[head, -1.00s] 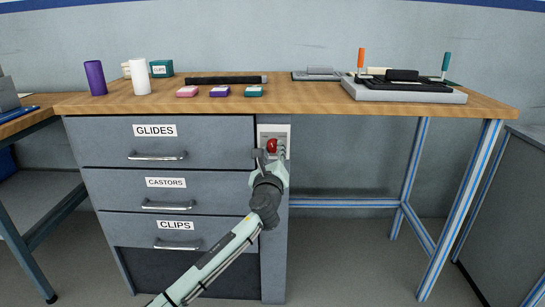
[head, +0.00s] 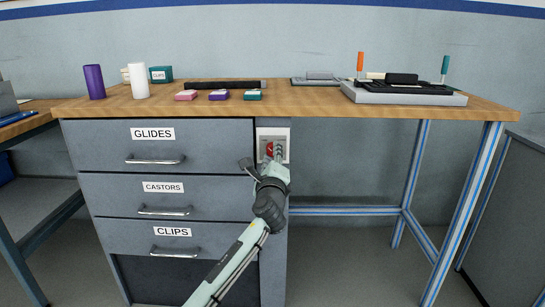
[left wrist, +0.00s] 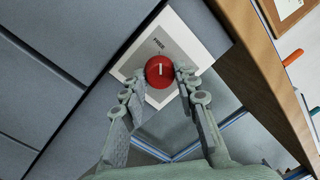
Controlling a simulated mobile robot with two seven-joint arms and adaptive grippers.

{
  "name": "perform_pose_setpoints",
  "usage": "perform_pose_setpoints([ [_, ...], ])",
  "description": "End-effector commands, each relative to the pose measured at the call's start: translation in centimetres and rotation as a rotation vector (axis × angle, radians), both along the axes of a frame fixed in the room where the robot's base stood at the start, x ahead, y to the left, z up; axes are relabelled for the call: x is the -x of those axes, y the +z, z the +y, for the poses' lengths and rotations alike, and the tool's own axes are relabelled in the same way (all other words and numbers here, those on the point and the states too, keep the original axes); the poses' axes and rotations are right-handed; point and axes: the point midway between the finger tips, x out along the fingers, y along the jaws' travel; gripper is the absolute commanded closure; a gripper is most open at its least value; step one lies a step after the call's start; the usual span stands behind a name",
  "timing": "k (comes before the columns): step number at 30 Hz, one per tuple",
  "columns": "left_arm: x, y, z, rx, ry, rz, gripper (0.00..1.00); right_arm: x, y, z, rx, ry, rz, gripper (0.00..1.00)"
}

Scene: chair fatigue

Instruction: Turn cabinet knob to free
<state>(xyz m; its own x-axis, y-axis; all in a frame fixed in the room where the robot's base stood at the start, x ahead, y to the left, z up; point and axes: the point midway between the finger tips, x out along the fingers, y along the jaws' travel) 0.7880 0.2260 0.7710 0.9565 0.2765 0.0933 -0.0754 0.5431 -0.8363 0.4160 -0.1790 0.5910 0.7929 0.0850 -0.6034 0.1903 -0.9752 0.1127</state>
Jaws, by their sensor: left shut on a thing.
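The red cabinet knob (head: 269,149) sits on a white plate (head: 286,134) at the front of the cabinet, right of the top drawer. In the left wrist view the knob (left wrist: 159,76) carries a short white mark, and the word FREE is printed on the plate (left wrist: 185,40) above it. The white mark points roughly toward that word. My left gripper (head: 271,160) is at the knob, its fingers on either side of it and shut on it. The fingers partly hide the knob in the head view. My right gripper is not in view.
Drawers labelled GLIDES (head: 210,145), CASTORS (head: 105,190) and CLIPS (head: 125,237) are closed, with protruding handles. The wooden worktop (head: 320,104) overhangs above, holding small boxes, cylinders and a grey tray (head: 400,96). Open space lies under the worktop to the right.

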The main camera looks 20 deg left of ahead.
Motion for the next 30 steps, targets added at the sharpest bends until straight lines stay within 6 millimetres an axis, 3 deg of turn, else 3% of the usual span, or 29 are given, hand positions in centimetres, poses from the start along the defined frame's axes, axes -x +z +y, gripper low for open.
perform_pose_setpoints([
  [8,0.0,0.0,0.0,0.003,-0.001,0.001,0.99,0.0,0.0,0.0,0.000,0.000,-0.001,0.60],
  [9,0.0,0.0,0.0,0.003,0.000,0.000,0.69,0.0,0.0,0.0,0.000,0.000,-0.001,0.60],
  [14,0.0,0.0,0.0,0.002,0.000,0.000,0.49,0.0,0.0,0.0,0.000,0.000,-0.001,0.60],
  [24,0.3,-0.1,-0.1,0.001,0.000,0.001,0.49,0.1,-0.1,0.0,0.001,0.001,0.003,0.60],
  [30,3.0,-0.4,-0.9,0.002,-0.003,0.001,0.49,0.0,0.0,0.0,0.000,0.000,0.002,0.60],
])
